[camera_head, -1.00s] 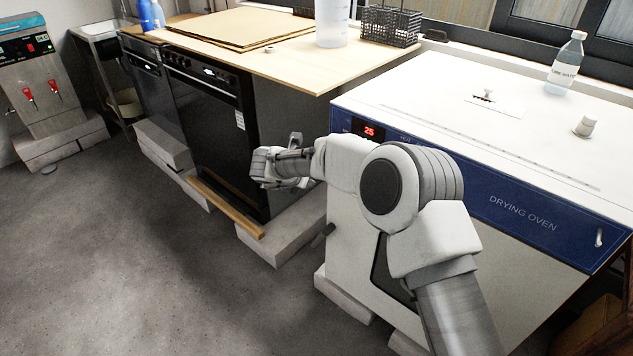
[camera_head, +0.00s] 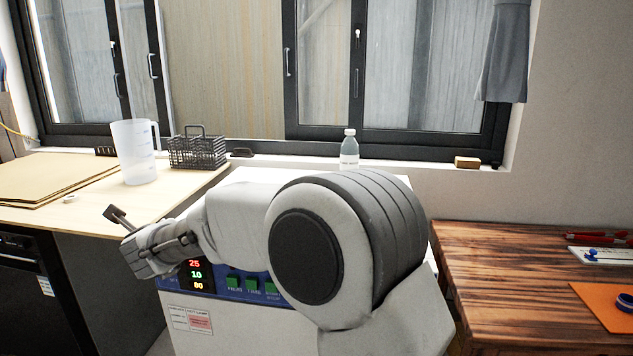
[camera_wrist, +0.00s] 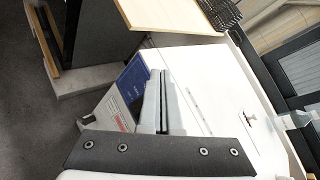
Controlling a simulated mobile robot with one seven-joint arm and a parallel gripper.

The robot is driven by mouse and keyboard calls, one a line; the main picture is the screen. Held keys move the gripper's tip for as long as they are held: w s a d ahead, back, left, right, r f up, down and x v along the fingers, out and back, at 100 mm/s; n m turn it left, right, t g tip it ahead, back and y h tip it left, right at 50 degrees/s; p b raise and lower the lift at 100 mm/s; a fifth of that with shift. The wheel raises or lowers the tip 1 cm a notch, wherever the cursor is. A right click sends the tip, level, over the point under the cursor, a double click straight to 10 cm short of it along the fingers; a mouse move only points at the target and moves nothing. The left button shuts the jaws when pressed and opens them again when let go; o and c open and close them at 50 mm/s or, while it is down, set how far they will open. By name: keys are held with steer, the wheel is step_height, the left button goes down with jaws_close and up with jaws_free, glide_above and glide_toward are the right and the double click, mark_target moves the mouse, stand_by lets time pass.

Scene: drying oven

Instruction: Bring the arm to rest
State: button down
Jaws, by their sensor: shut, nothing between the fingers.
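My arm stretches across the front of the drying oven in the head view and hides much of it. My gripper (camera_head: 140,248) is at the arm's far end, left of the oven's control panel (camera_head: 197,275). In the wrist view the gripper's fingers (camera_wrist: 163,100) are together with nothing between them. The drying oven's white top (camera_wrist: 205,85) and blue front strip (camera_wrist: 132,80) lie beyond the fingers there. I cannot tell the exact gap between gripper and oven.
A wooden counter (camera_head: 90,208) at left bears a plastic jug (camera_head: 137,155) and a wire basket (camera_head: 197,152). A bottle (camera_head: 349,150) stands behind my arm. A striped wooden table (camera_head: 500,285) is at right, with an orange sheet (camera_head: 607,303) on it.

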steer(key=s+d+r+n+y, duration=0.2)
steer(key=d+r+n, duration=0.5)
steer(key=d+r, duration=0.15)
steer(key=s+d+n+g+h, duration=0.1)
steer(key=s+d+n, duration=0.3)
steer(key=d, duration=0.3)
steer(key=s+d+n+g+h, duration=0.1)
steer(key=s+d+n, duration=0.25)
steer(key=d, duration=0.35)
steer(key=s+d+f+n+g+h, duration=0.25)
steer(key=s+d+f+n, duration=0.25)
steer(key=s+d, duration=0.7)
steer(key=s+d+f+n+g+h, duration=0.2)
steer(key=s+d+f+n+h, duration=0.25)
steer(key=s+d, duration=0.7)
step_height(320, 180, up, 19)
steer(key=w+d+p, duration=0.1)
steer(key=w+p, duration=0.1)
steer(key=p, duration=1.6)
steer(key=shift+d+y+p, duration=0.25)
steer(key=shift+y+p, duration=0.1)
steer(key=shift+y, duration=0.05)
